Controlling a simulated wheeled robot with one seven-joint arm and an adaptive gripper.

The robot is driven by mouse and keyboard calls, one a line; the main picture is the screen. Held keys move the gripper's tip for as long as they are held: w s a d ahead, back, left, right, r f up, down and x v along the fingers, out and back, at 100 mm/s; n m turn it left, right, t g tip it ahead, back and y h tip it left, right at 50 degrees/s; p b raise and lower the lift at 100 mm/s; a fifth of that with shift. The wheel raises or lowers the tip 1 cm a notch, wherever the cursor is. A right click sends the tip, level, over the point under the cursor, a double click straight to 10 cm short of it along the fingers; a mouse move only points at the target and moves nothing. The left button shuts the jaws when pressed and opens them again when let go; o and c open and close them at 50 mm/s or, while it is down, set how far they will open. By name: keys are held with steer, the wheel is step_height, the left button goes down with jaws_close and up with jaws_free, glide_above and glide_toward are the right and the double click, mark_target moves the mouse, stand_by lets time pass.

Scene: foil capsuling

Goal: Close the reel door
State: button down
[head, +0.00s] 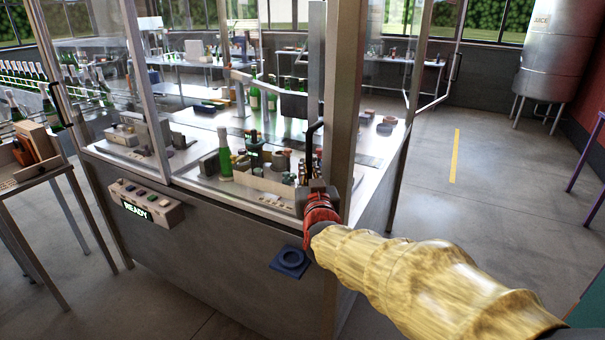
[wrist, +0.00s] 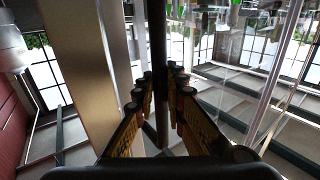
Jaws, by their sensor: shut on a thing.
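A dark vertical bar handle (head: 312,140) stands at the near right corner of the glass-sided machine, beside a broad metal post (head: 345,100). I take it for the reel door's handle. In the wrist view the bar (wrist: 157,45) runs between the fingers of my gripper (wrist: 162,95), which is shut on it. In the head view my gripper (head: 316,190) is at the handle's lower part, its fingertips hard to make out. The clear door panel is hard to separate from the other glass, so I cannot tell how far open it stands.
Green bottles (head: 224,153) and small parts stand on the machine's deck behind the glass. A control box (head: 146,203) reading READY is on the front. A blue pad (head: 291,260) juts out low by my wrist. Open floor (head: 490,190) lies to the right.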

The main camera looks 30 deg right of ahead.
steer(key=shift+s+d+f, duration=0.2)
steer(key=shift+s+d, duration=0.05)
steer(key=shift+s, duration=0.05)
steer(key=c, duration=2.2)
jaws_free()
steer(key=shift+c, duration=0.2)
steer(key=shift+o, duration=0.5)
steer(key=shift+s+d, duration=0.1)
steer(key=shift+s, duration=0.1)
steer(key=o, duration=0.3)
steer(key=shift+r, duration=0.15)
steer(key=v, duration=1.2)
steer(key=shift+w, duration=0.1)
